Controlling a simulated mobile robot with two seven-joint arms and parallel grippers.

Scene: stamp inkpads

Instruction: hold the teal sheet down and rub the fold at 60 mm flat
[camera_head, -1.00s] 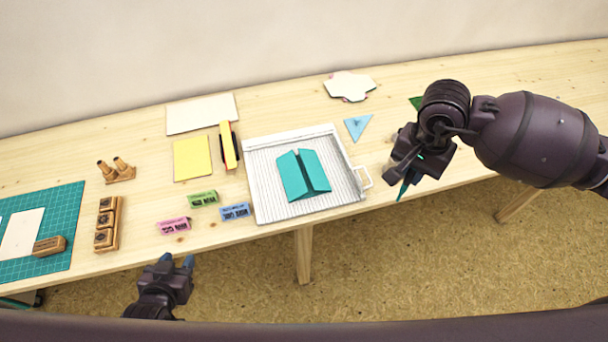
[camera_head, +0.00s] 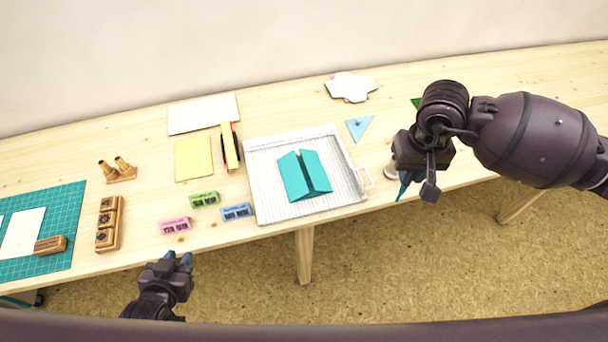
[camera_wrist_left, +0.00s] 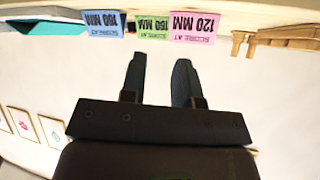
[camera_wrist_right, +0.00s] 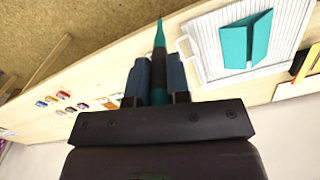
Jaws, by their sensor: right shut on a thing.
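The teal sheet (camera_head: 292,180) lies on a white grooved board (camera_head: 262,205), with two flaps folded inward and standing partly raised, a gap between them. It also shows in the right wrist view (camera_wrist_right: 236,45). My right gripper (camera_head: 405,180) is shut on a teal pointed tool (camera_wrist_right: 159,36) and holds it right of the board, apart from the sheet, tip out past the fingers. My left gripper (camera_head: 178,258) is empty and open, in front of the table edge; its parted fingers show in the left wrist view (camera_wrist_left: 160,75).
Pink (camera_head: 175,226), green (camera_head: 204,199) and blue (camera_head: 236,212) labelled blocks stand left of the board. The board's handle (camera_head: 366,179) juts right. A yellow pad (camera_head: 193,158), wooden stamps (camera_head: 109,224) and a green cutting mat (camera_head: 70,205) lie further left.

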